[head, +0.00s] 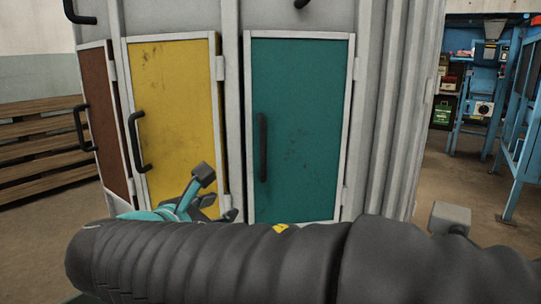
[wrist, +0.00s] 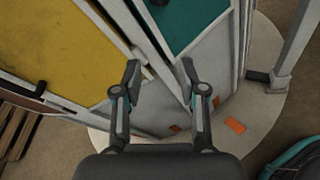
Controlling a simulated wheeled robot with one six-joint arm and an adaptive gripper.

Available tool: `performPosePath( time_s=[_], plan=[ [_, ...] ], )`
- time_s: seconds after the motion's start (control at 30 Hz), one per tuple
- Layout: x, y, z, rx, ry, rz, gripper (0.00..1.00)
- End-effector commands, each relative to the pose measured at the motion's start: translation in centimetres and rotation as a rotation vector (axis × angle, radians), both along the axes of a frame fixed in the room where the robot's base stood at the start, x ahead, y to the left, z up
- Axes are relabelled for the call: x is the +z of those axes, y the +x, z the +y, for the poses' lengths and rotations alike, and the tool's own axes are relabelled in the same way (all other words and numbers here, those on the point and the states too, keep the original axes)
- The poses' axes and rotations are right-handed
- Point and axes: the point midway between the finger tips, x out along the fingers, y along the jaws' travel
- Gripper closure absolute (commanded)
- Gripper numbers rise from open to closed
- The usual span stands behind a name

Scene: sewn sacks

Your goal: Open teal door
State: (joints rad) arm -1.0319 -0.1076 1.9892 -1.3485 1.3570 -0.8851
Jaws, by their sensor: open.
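The teal door (head: 302,130) has a white frame and looks shut in the middle of the head view. Its black upright handle (head: 262,147) is near its left edge, and hinges show on its right side. The teal door also shows at the top of the wrist view (wrist: 200,20). My gripper (head: 217,195) is low, in front of the yellow door's lower right, left of and below the handle. In the wrist view my gripper (wrist: 160,68) has its fingers apart with nothing held between them. It is apart from the handle.
A yellow door (head: 175,120) with a black handle is left of the teal one, and a brown door (head: 105,120) is farther left. All are on a grey cabinet (head: 385,120). Wooden slats (head: 40,140) stand at left. Blue racks (head: 480,100) stand at back right, with open floor before them.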

Motion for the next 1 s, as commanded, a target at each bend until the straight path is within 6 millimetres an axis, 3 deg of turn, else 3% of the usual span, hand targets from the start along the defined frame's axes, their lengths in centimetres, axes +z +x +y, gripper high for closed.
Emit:
performPosePath(
  time_s=[0.03,0.1,0.2,0.53,1.0],
  plan=[
    [2.6,0.5,-0.2,0.006,-0.103,-0.048,0.59],
    [5.7,0.7,-0.6,0.005,-0.244,-0.099,0.59],
    [7.6,0.5,-1.1,-0.004,-0.392,-0.114,0.59],
    [7.8,1.4,-2.0,-0.01,-0.496,-0.071,0.59],
    [7.7,8.6,-5.8,-0.014,-0.493,-0.068,0.59]
  ],
)
